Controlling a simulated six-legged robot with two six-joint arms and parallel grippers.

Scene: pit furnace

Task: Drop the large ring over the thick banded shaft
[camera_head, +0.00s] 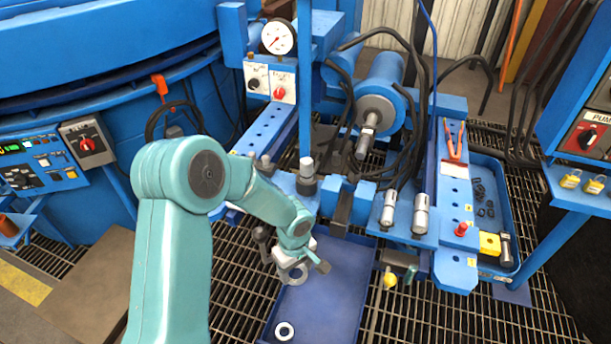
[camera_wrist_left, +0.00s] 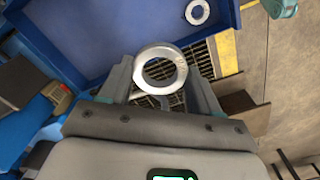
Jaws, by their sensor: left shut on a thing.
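My left gripper (camera_head: 292,262) is shut on the large ring (camera_head: 289,283), a thick grey metal ring, and holds it above the blue tray (camera_head: 336,283). In the left wrist view the large ring (camera_wrist_left: 140,72) sits between the fingertips of the left gripper (camera_wrist_left: 160,84), its hole facing the camera. Two silver upright shafts, a left one (camera_head: 388,210) and a right one (camera_head: 420,213), stand on the blue bench right of the gripper. I cannot tell which is the thick banded shaft. My right gripper is in neither view.
A smaller ring (camera_head: 284,331) lies flat on the tray floor; the wrist view shows it too (camera_wrist_left: 197,12). Black hoses (camera_head: 418,110) hang behind the shafts. A yellow knob (camera_head: 389,281) juts out at the tray's right. Red-handled pliers (camera_head: 453,145) lie on the right rail.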

